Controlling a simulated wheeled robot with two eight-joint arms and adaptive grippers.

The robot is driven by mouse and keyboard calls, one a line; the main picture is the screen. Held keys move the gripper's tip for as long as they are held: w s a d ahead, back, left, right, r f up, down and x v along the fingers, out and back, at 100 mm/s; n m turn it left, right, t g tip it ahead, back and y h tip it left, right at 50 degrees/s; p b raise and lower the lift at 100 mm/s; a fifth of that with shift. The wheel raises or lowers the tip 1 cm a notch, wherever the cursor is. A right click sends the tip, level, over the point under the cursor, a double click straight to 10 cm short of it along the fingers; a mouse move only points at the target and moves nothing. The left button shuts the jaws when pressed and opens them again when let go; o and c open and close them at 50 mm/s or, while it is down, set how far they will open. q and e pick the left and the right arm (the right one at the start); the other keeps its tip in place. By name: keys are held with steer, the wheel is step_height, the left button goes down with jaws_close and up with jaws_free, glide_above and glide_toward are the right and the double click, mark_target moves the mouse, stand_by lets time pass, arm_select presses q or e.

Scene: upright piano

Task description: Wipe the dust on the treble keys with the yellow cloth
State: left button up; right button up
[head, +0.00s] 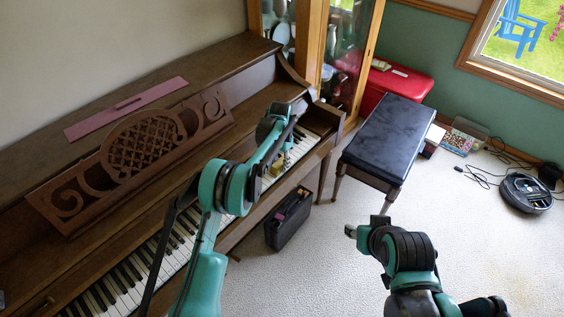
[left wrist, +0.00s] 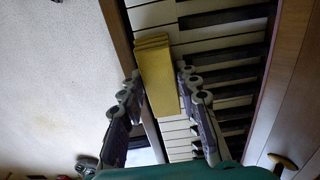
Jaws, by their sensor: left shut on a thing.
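The yellow cloth (left wrist: 157,75) is a folded, flat block in the left wrist view, between the fingers of my left gripper (left wrist: 158,80). My left gripper (head: 283,160) is shut on it over the right-hand, treble part of the keyboard, where the cloth (head: 277,169) shows small and partly hidden by the arm. The treble keys (head: 303,146) are white and black; in the left wrist view keys (left wrist: 225,50) lie under and beside the cloth. I cannot tell whether the cloth touches them, and no dust can be made out. My right arm's end (head: 352,231) is over the carpet, its fingers unclear.
The carved music stand (head: 135,150) and piano top (head: 200,65) stand behind the keyboard. A dark case (head: 289,220) is on the floor before the piano. A black padded bench (head: 392,138) stands to the right. Carpet (head: 300,285) is open in front.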

mark_target(274, 168)
arm_select(q)
steer(key=shift+s+a+f, duration=0.2)
steer(key=shift+s+a, duration=1)
steer(key=shift+s, duration=0.25)
jaws_close()
steer(key=shift+s+a+r, duration=0.1)
steer(key=shift+s+a, duration=0.75)
steer(key=shift+s, duration=0.2)
steer(key=shift+s+a+r, duration=0.1)
steer(key=shift+s+a, duration=0.75)
steer(key=shift+s, duration=0.2)
steer(key=shift+s+a, duration=1)
steer(key=shift+s, duration=0.3)
steer(key=shift+s+a, duration=0.95)
steer(key=shift+s, duration=0.3)
steer(key=shift+s+a+f, duration=0.1)
steer(key=shift+s+a, duration=0.4)
steer(key=shift+s, duration=0.2)
steer(key=shift+s+a, duration=0.5)
steer(key=shift+s, duration=0.15)
steer(key=shift+w+r+p, duration=0.1)
steer(key=shift+r+p, duration=1.6)
steer(key=shift+r, duration=1.3)
steer(key=shift+r+p, duration=0.9)
steer(key=shift+r, duration=0.6)
